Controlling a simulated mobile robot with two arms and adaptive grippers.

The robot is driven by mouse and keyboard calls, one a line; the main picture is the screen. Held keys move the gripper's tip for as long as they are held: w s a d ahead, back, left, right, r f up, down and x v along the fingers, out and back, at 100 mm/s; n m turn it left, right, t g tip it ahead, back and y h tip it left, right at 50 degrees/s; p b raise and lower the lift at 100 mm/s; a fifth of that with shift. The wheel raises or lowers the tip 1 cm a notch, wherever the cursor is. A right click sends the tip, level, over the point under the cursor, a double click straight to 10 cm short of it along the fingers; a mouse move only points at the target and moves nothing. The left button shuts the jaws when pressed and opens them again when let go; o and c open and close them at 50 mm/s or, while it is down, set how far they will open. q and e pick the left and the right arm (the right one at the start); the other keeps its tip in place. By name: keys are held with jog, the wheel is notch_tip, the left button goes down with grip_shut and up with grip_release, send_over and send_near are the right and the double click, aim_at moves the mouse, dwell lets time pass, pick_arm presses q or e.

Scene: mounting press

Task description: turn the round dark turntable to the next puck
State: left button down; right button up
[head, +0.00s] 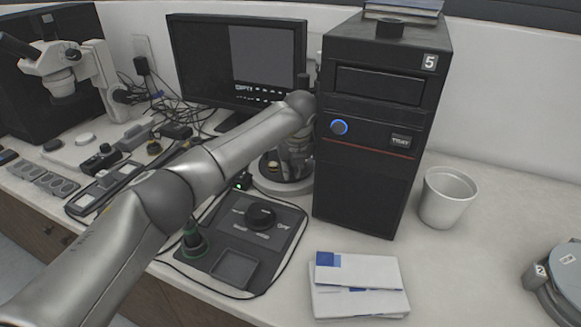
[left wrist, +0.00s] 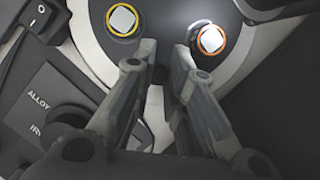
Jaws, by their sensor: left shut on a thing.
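The round dark turntable (left wrist: 180,12) fills the top of the left wrist view, inside a pale rim. Two white pucks sit on it, one in a yellow ring (left wrist: 122,20) and one in an orange ring (left wrist: 210,40). My left gripper (left wrist: 164,46) reaches over the turntable edge between these pucks, its fingers close together and shut on a part of the turntable; the contact is hard to see. In the head view the left gripper (head: 296,148) points down over the pale round base (head: 287,187), and my arm hides much of the turntable. My right gripper is not in view.
A black tower (head: 366,130) marked 5 stands just right of the turntable, and a monitor (head: 237,58) behind. A dark control panel (head: 275,237) with a knob lies in front. White cards (head: 358,285) and a white cup (head: 447,197) are to the right.

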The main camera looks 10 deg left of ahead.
pick_arm(q)
jog(key=c, duration=1.5)
grip_release()
jog(key=shift+o, duration=0.2)
notch_tip(320, 180, up, 10)
